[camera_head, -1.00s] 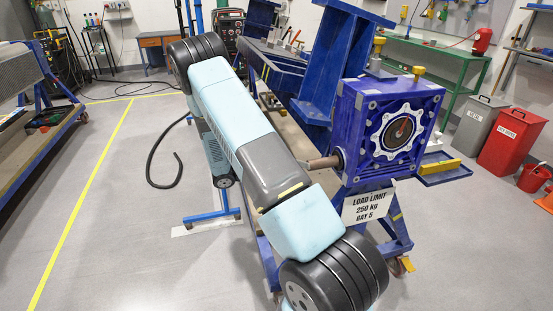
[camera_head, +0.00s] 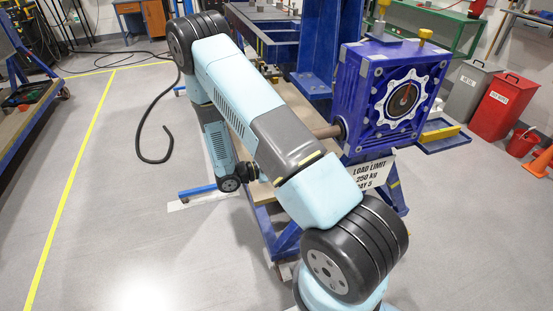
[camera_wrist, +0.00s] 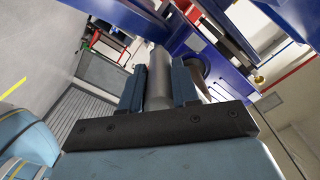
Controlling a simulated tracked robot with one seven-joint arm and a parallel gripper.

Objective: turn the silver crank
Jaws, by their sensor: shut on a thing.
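In the wrist view, my gripper (camera_wrist: 158,88) has its two blue fingers shut on a grey cylinder, which looks like the handle of the silver crank (camera_wrist: 158,76). The handle stands upright between the fingers in that picture. A round shaft end (camera_wrist: 198,70) shows just right of the right finger, partly hidden. In the head view, a shaft (camera_head: 327,131) sticks out of the left side of the blue jig box (camera_head: 361,95). My arm hides the gripper and the crank there. The box's front has a white toothed ring with a dark dial (camera_head: 403,100).
A blue stand (camera_head: 288,240) with a load limit sign (camera_head: 371,174) carries the box. Blue beams stand behind it. A red bin (camera_head: 503,106), a grey bin (camera_head: 467,90) and an orange cone (camera_head: 540,162) are at the right.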

